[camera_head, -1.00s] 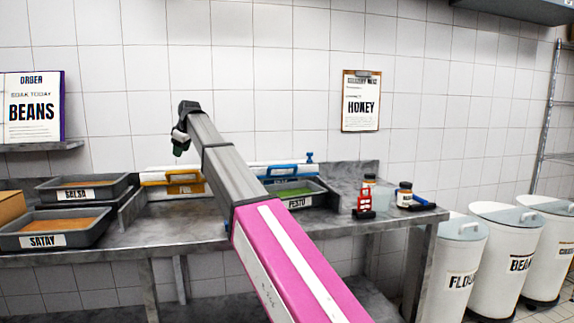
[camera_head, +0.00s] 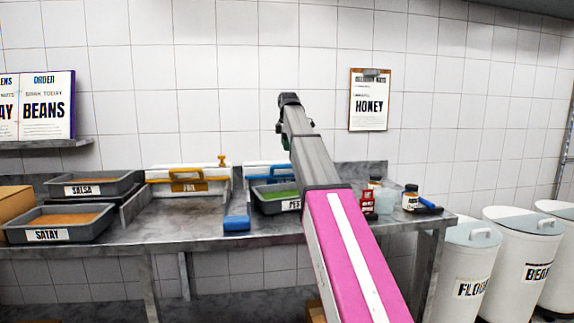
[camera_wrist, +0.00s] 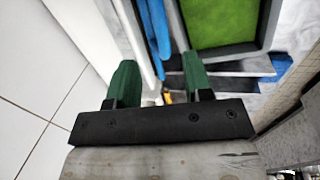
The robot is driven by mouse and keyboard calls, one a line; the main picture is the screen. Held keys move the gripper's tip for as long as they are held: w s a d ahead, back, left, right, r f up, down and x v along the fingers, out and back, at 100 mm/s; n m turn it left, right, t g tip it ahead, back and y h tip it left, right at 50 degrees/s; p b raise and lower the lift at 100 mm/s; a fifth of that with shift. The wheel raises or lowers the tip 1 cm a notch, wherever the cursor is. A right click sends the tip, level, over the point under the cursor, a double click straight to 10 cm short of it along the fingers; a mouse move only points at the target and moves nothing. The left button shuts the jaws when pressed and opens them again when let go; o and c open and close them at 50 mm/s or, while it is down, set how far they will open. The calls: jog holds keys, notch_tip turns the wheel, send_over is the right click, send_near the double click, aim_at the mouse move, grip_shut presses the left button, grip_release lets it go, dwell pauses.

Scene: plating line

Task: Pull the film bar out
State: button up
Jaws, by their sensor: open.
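Two white dispensers stand against the back wall. The left one has an orange bar handle (camera_head: 188,180) and an orange label too small to read. The right one has a blue bar handle (camera_head: 266,172), partly behind the pesto tray and my arm. Which is the film bar I cannot tell. My gripper (camera_head: 285,143) is raised above the right dispenser, mostly hidden by its own arm. In the wrist view its green fingers (camera_wrist: 158,88) are apart and empty. A blue bar (camera_wrist: 157,30) shows beyond and between them, with white casing beside it.
The pesto tray (camera_head: 262,204) sits in front of the blue-handled dispenser; its green filling shows in the wrist view. Counter before the orange handle is clear.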

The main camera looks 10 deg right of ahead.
jog(key=f, duration=0.3)
jog(key=w+f, duration=0.1)
jog(key=f, duration=0.4)
jog(key=shift+w+f, duration=0.35)
grip_shut()
